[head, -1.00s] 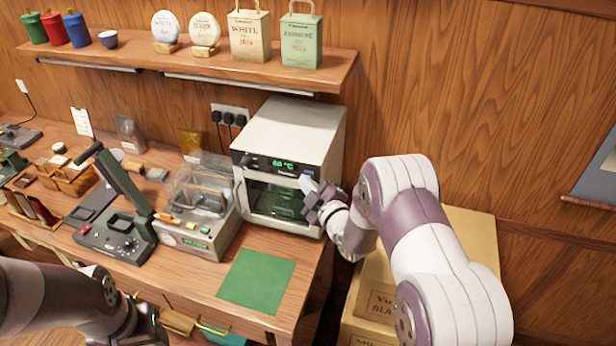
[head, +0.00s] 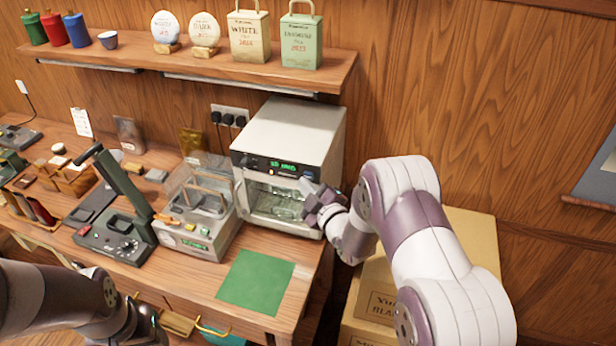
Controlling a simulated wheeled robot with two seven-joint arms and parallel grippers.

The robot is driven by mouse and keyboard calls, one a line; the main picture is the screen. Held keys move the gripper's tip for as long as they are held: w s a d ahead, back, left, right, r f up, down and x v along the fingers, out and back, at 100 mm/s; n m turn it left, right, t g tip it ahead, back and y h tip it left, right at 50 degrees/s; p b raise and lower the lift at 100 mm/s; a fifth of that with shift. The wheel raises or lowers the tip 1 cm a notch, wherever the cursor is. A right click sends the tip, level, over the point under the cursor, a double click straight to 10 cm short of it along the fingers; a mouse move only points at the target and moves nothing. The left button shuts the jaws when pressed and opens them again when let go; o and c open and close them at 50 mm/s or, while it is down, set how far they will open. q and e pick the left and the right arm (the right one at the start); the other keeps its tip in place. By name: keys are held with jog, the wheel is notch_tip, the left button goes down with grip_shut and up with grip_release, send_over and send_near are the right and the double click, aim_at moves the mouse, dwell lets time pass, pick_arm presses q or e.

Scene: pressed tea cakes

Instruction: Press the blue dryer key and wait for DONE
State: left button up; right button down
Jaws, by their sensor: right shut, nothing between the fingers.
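The white dryer (head: 293,130) stands at the right end of the bench, with a dark front panel and a glass door. Its green display (head: 283,165) is lit, but its text is too small to read surely. The chamber behind the glass is brightly lit and shows racks. My right gripper (head: 308,186) is shut and empty, its tips at the right part of the dryer's front, just under the panel. I cannot make out the blue key; the gripper may cover it. I cannot tell if the tips touch. My left arm (head: 105,310) is low at left, its gripper unclear.
A green mat (head: 256,281) lies bare at the bench's front right. A machine with a clear cover (head: 200,215) and a lever press (head: 117,225) stand left of the dryer. A shelf (head: 190,67) with tins hangs above. Cardboard boxes (head: 470,235) stand right of the bench.

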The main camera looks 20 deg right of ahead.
jog(key=shift+s+a, duration=0.15)
jog(key=shift+s, duration=0.1)
jog(key=shift+a, duration=0.1)
jog(key=s+a, duration=0.1)
jog(key=s, duration=0.1)
jog(key=s+a, duration=0.1)
jog(key=s, duration=0.1)
jog(key=shift+a, duration=0.3)
dwell(0.6)
